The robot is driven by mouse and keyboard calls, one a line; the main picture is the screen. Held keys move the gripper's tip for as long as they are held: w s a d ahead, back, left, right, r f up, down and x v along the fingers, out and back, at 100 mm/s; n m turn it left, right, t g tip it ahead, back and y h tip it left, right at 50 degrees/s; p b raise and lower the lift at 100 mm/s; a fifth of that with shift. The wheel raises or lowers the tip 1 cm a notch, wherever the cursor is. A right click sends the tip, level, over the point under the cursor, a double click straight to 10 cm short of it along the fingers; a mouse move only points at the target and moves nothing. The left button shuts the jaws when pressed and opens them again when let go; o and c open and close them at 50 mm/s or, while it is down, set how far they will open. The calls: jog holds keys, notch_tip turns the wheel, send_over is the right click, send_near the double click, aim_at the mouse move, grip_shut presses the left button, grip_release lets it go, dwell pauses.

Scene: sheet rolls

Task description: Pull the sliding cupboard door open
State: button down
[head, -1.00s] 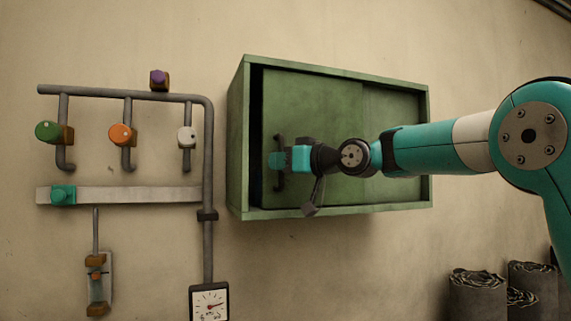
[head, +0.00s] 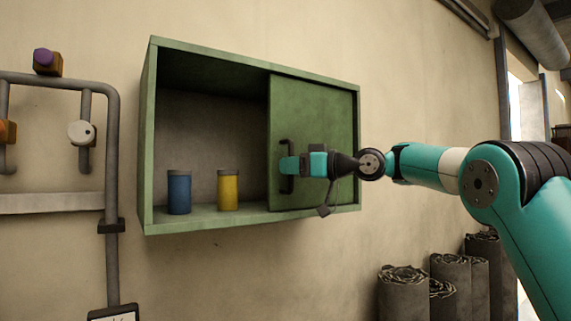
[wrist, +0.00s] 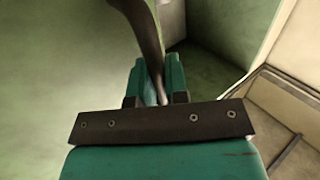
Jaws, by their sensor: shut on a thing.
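The green wall cupboard (head: 150,150) has its left part open. Its sliding door (head: 325,110) stands at the right end of the cupboard. The dark bar handle (head: 287,150) is upright near the door's left edge. My gripper (head: 288,165) is shut on the handle, at its middle. In the wrist view the dark handle (wrist: 146,40) runs down between the teal fingers (wrist: 157,85). A blue can (head: 179,192) and a yellow can (head: 228,190) stand upright on the cupboard floor in the open part.
Several dark sheet rolls (head: 403,295) stand below at right. The wall below the cupboard is clear.

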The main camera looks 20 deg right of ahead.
jog(key=shift+d, duration=0.2)
jog(key=c, duration=1.1)
grip_release()
jog(key=shift+c, duration=0.2)
